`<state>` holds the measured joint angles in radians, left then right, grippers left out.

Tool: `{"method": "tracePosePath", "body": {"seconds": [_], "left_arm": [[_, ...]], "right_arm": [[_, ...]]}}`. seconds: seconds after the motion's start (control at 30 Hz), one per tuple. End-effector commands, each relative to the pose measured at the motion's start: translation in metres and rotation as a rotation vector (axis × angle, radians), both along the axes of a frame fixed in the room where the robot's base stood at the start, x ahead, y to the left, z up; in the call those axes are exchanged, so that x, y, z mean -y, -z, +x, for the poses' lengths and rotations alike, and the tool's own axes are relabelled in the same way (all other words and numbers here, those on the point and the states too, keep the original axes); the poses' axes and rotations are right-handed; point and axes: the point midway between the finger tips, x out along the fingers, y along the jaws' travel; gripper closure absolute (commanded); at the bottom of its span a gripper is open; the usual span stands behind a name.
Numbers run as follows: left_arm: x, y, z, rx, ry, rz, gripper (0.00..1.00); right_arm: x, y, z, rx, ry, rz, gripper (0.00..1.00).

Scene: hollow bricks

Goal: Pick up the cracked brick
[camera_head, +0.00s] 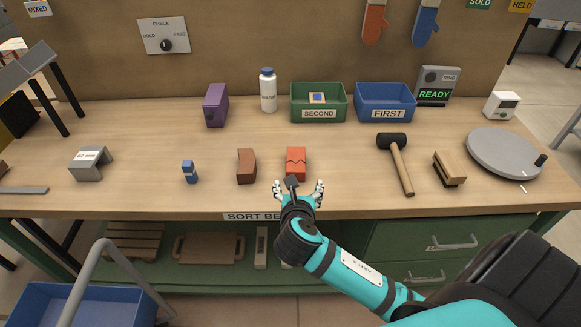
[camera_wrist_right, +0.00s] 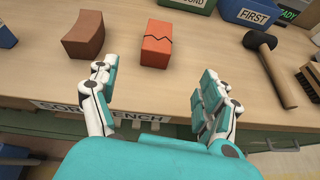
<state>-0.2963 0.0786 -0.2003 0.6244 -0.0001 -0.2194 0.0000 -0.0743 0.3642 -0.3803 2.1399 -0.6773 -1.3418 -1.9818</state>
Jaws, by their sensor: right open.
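The cracked brick (camera_head: 295,163) is orange-red with a dark jagged line across it. It stands on the bench near the front edge, and it also shows in the right wrist view (camera_wrist_right: 156,44). My right gripper (camera_head: 304,188) is open and empty at the bench's front edge, just in front of this brick and apart from it. In the right wrist view its fingers (camera_wrist_right: 160,85) are spread wide, with the brick beyond them. A brown curved brick (camera_head: 247,166) stands to the left of the cracked one. My left gripper is not in view.
A hammer (camera_head: 397,163) and a brush (camera_head: 449,168) lie to the right. A small blue object (camera_head: 190,171) stands at the left. The green SECOND bin (camera_head: 318,113) and blue FIRST bin (camera_head: 386,114) stand behind, with a white bottle (camera_head: 268,92). The bench between bricks and bins is clear.

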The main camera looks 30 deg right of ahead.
Motion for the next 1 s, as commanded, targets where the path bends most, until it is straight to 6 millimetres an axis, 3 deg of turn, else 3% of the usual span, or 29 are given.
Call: {"method": "tracePosePath", "body": {"seconds": [0.17, 0.6, 1.0], "left_arm": [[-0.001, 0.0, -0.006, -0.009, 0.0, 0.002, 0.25], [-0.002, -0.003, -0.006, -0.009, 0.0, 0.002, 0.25], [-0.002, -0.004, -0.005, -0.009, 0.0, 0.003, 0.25]], "right_arm": [[0.007, -0.009, 0.011, -0.015, -0.032, -0.099, 0.19], [0.053, 0.026, 0.08, -0.017, -0.031, -0.094, 0.19], [0.071, 0.043, 0.11, -0.017, -0.031, -0.091, 0.19]]}}
